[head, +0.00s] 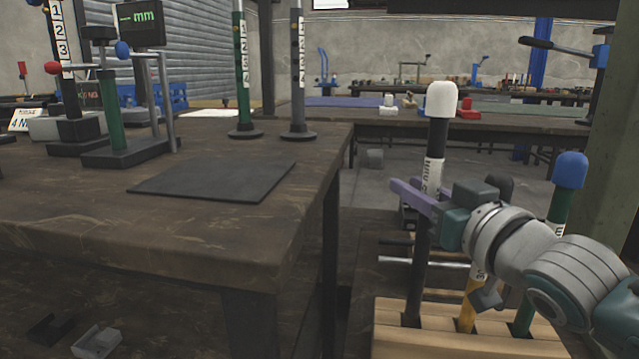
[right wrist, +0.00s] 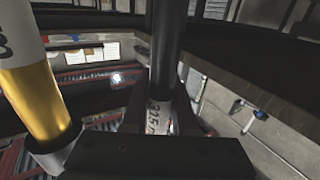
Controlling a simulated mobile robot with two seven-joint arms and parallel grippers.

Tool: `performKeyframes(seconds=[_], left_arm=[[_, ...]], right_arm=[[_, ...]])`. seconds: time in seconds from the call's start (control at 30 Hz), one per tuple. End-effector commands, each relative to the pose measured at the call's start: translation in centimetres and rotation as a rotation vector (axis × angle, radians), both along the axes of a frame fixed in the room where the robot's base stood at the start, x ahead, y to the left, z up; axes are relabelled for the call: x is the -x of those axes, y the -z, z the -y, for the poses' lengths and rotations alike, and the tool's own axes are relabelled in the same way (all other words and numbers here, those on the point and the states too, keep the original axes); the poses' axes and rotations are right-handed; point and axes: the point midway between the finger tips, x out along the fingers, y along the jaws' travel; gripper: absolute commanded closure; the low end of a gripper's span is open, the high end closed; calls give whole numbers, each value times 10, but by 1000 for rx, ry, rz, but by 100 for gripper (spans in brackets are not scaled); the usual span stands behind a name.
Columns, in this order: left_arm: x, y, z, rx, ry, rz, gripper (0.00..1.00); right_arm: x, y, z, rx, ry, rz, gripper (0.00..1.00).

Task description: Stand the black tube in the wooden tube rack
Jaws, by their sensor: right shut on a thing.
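The black tube (head: 419,265) is upright, with a white cap (head: 441,99) and a white printed label. My right gripper (head: 412,196), with purple fingers, is shut on it around the label. In the right wrist view the tube (right wrist: 165,42) runs up from between the fingers, and part of the label shows. The wooden tube rack (head: 440,345) is at the bottom right. The tube's lower end meets the rack's top at its left slot; I cannot tell how deep it sits. My left gripper is out of view.
A yellow tube (head: 467,304) and a green tube with a blue cap (head: 569,170) stand in the rack to the right. The yellow tube also shows in the right wrist view (right wrist: 38,100). A dark workbench (head: 150,215) with a flat mat (head: 212,182) fills the left.

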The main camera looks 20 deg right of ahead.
Motion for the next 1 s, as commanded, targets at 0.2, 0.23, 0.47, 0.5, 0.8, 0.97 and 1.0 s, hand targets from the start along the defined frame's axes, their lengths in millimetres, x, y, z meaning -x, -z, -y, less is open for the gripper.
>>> performKeyframes(seconds=[0.2, 0.23, 0.47, 0.5, 0.8, 0.97, 1.0], left_arm=[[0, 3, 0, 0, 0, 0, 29], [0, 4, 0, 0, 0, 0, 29], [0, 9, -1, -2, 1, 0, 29], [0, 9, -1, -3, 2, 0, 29], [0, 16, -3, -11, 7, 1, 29], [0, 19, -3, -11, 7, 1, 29], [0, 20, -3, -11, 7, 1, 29]], right_arm=[[0, 3, 0, 0, 0, 1, 100], [0, 4, 0, 0, 0, 1, 100], [0, 10, 0, 0, 0, 1, 100], [0, 11, 0, 0, 0, 1, 100], [0, 19, 0, 0, 0, 1, 100], [0, 23, 0, 1, 0, 1, 100], [0, 24, 0, 1, 0, 1, 100]])
